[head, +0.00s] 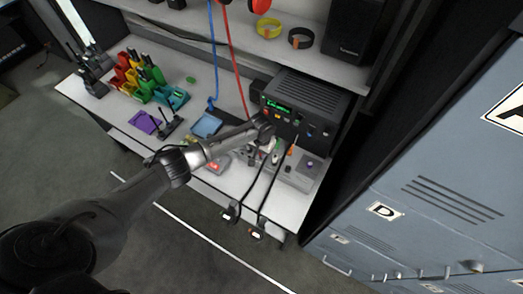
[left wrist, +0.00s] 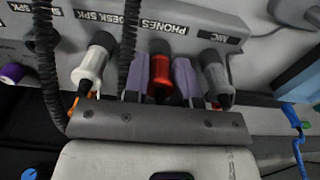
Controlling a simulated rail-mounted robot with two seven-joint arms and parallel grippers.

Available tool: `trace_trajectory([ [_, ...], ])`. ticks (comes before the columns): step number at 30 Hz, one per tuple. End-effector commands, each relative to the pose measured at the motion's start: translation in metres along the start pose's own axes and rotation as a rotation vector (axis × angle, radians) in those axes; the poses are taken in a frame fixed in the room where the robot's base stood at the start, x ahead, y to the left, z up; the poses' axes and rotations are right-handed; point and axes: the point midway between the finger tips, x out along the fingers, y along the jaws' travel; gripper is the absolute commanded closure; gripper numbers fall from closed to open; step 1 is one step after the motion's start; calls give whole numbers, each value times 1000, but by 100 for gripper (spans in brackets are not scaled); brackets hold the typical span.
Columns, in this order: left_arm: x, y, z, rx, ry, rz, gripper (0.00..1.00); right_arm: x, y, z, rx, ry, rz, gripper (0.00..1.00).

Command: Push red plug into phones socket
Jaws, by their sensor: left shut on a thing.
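The red plug (left wrist: 160,72) sits between the two greyish-purple fingers of my left gripper (left wrist: 160,84) in the left wrist view. The fingers are shut on it from both sides. The plug's dark collar points at the grey panel (left wrist: 258,22), just under the PHONES label (left wrist: 167,22). The socket itself is hidden behind the plug, so I cannot tell how deep it sits. In the head view my left gripper (head: 264,134) reaches the sockets beside the black radio (head: 306,98); the red plug cannot be made out there. My right gripper is not in view.
A white plug (left wrist: 91,66) stands close on the left, by DESK SPK, and a grey plug (left wrist: 217,78) close on the right, by MIC. A black coiled cord (left wrist: 127,42) passes near the fingers. Black cables hang over the front edge of the white table (head: 236,177).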

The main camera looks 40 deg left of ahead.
Motion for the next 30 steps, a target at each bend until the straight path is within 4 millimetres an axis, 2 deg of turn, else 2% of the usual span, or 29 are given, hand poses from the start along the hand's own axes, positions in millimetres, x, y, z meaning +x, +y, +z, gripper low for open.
trace_trajectory([
  [11, 3, 0, 0, -1, 1, 0, 90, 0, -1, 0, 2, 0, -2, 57],
  [12, 3, 0, 0, -1, 1, 0, 74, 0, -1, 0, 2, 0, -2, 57],
  [21, 3, 0, 0, 0, 1, 0, 45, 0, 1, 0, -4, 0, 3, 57],
  [30, 1, 0, 0, 0, 1, 0, 45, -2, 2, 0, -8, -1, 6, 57],
])
